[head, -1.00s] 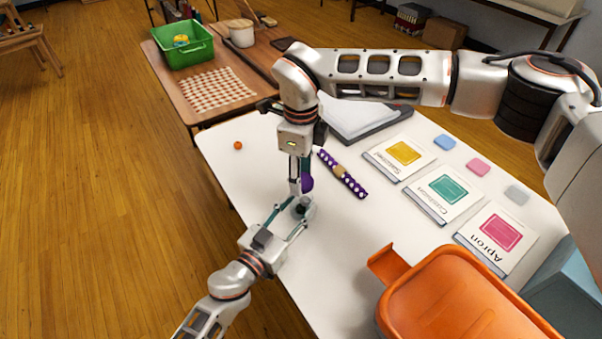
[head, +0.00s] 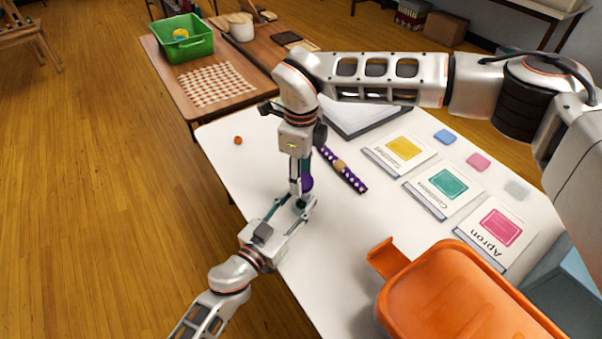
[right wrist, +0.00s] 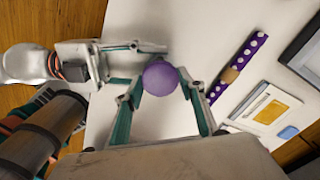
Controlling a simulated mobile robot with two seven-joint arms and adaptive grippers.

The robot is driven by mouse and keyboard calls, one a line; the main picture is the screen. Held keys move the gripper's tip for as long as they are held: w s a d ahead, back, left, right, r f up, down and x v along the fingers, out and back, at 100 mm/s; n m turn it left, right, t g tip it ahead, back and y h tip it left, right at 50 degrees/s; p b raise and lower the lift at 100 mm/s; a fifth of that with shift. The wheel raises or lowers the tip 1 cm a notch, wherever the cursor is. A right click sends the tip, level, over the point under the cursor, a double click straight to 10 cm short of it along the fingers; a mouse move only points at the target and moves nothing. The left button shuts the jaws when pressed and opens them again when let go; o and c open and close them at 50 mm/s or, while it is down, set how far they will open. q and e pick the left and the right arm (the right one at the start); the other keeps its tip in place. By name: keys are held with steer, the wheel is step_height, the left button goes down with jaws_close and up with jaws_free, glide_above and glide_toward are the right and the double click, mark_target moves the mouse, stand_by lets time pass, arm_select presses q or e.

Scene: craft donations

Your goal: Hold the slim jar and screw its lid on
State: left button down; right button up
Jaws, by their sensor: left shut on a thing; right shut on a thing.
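A purple round lid (head: 307,183) is between the fingertips of my right gripper (head: 302,180), which comes down from above and is shut on it. In the right wrist view the lid (right wrist: 160,78) shows as a purple disc between the two green fingers. My left gripper (head: 300,204) reaches in from the lower left and is shut on the slim jar (head: 301,203), a small dark shape just below the lid. Most of the jar is hidden by the fingers and lid. I cannot tell whether lid and jar touch.
A purple dotted roll (head: 343,171) lies right of the grippers. Label cards, including an Apron one (head: 495,233), lie further right. An orange bin (head: 390,262) stands at the front, a small orange item (head: 238,140) at the left edge. The white table (head: 345,225) is clear around the grippers.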

steer(key=shift+f, duration=0.5)
